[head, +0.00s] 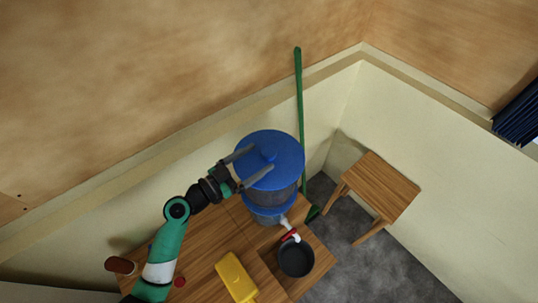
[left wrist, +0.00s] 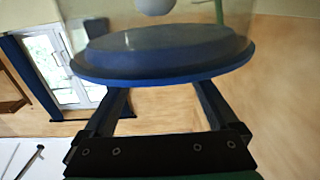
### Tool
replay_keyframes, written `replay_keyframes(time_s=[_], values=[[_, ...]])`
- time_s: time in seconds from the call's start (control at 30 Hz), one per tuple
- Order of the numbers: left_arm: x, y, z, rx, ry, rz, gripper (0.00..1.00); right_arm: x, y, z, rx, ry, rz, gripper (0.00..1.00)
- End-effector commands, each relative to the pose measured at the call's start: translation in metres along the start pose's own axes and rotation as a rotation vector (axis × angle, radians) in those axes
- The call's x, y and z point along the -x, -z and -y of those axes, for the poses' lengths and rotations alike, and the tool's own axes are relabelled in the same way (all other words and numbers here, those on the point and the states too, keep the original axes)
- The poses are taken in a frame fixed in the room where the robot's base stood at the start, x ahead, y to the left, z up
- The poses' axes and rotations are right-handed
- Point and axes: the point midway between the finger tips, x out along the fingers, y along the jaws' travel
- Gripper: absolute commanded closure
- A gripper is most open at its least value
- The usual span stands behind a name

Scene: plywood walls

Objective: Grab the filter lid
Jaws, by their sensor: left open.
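Contact cannot be told. In the left wrist view, which looks upside down, the lid's blue rim (left wrist: 160,77) lies across the ends of the open fingers (left wrist: 160,100). The knob is not seen there. My right gripper is not in view.
The filter stands on a wooden table (head: 210,245) with a red-handled tap (head: 290,236) above a dark pot (head: 296,259). A yellow object (head: 236,277) lies nearby. A green broom (head: 299,110) leans behind the filter. A wooden stool (head: 380,187) stands right, with clear floor around.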

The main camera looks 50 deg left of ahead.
Motion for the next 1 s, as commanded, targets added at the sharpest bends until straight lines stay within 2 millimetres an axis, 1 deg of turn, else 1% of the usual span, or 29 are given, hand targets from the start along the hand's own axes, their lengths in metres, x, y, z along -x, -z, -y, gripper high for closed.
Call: replay_keyframes(time_s=[0.1,0.3,0.37,0.43,0.6,0.63,0.77,0.8,0.87,0.9,0.97,1.0], values=[[-0.007,0.001,0.0,-0.001,-0.001,-0.001,0.06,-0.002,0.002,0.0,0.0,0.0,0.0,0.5],[-0.041,-0.002,0.002,-0.002,-0.003,0.0,0.06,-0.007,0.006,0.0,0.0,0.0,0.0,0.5],[-0.048,-0.002,0.002,-0.001,-0.001,-0.001,0.06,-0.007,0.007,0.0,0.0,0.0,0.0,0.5],[-0.052,-0.003,0.003,-0.001,0.0,0.0,0.06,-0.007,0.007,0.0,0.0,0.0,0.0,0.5],[-0.052,-0.004,0.003,-0.001,0.0,0.0,0.06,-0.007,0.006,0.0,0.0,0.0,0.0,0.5],[-0.052,-0.004,0.003,-0.001,0.0,0.0,0.08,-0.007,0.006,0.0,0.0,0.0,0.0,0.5],[-0.052,-0.004,0.003,-0.001,0.0,0.0,0.32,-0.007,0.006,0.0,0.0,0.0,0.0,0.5],[-0.051,-0.004,0.003,-0.001,0.0,0.0,0.39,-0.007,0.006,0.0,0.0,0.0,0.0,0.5],[-0.051,-0.004,0.003,-0.001,0.0,0.0,0.5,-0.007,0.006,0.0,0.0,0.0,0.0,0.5],[-0.051,-0.004,0.003,-0.001,0.0,0.0,0.57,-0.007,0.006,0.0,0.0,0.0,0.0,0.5],[-0.051,-0.004,0.003,-0.001,0.0,0.0,0.68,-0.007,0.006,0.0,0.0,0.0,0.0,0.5],[-0.051,-0.004,0.003,-0.001,0.0,0.0,0.75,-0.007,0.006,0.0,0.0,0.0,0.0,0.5]])
